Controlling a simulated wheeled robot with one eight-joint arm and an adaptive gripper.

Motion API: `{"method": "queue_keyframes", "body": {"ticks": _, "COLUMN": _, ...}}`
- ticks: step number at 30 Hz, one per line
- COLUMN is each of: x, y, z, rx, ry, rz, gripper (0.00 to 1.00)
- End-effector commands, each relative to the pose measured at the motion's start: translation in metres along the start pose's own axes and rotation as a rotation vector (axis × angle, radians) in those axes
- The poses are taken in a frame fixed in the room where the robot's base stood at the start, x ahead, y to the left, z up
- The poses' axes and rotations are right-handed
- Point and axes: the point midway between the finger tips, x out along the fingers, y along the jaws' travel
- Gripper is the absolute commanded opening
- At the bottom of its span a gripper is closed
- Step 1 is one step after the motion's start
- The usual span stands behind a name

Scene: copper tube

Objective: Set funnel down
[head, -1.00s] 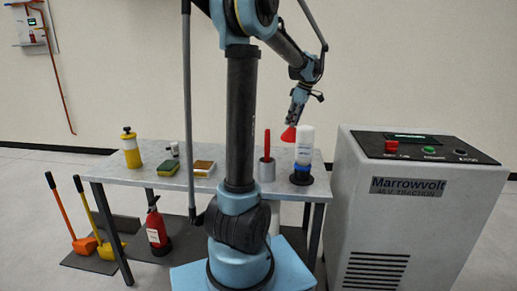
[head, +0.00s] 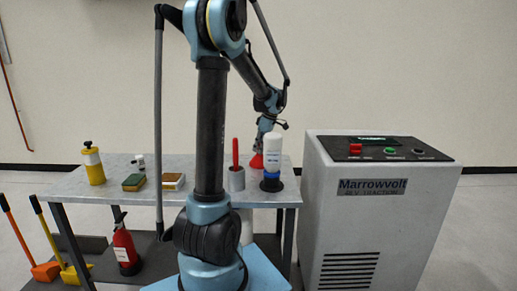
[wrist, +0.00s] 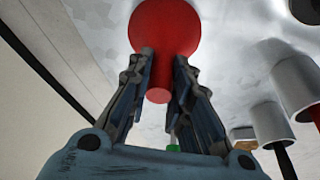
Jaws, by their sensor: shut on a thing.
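The red funnel (head: 256,161) is in my gripper (head: 265,133), low over the back right of the table (head: 115,178). It is partly hidden behind the white-and-blue bottle. In the wrist view the fingers (wrist: 163,62) are shut around the narrow stem of the funnel (wrist: 165,25), with its wide round part beyond the fingertips. I cannot tell whether the funnel touches the table.
A white-and-blue bottle (head: 272,150) on a dark base stands close in front of the funnel. A grey cup (head: 237,180) with a red-handled thing is to its left. A Marrowvolt cabinet (head: 375,230) flanks the table's right.

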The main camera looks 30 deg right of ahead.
Motion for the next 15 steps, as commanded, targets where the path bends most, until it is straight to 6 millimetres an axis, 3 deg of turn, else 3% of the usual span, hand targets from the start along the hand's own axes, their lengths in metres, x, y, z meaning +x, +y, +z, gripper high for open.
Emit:
{"method": "queue_keyframes", "body": {"ticks": 5, "x": 0.0019, "y": 0.0001, "z": 0.0007, "rx": 0.0, "ry": 0.0, "rz": 0.0, "gripper": 0.0}}
{"method": "queue_keyframes", "body": {"ticks": 6, "x": 0.0018, "y": 0.0001, "z": 0.0007, "rx": 0.0, "ry": 0.0, "rz": 0.0, "gripper": 0.26}}
{"method": "queue_keyframes", "body": {"ticks": 8, "x": 0.0016, "y": 0.0001, "z": 0.0006, "rx": 0.0, "ry": 0.0, "rz": 0.0, "gripper": 0.39}}
{"method": "queue_keyframes", "body": {"ticks": 15, "x": 0.0015, "y": 0.0001, "z": 0.0007, "rx": 0.0, "ry": 0.0, "rz": 0.0, "gripper": 0.39}}
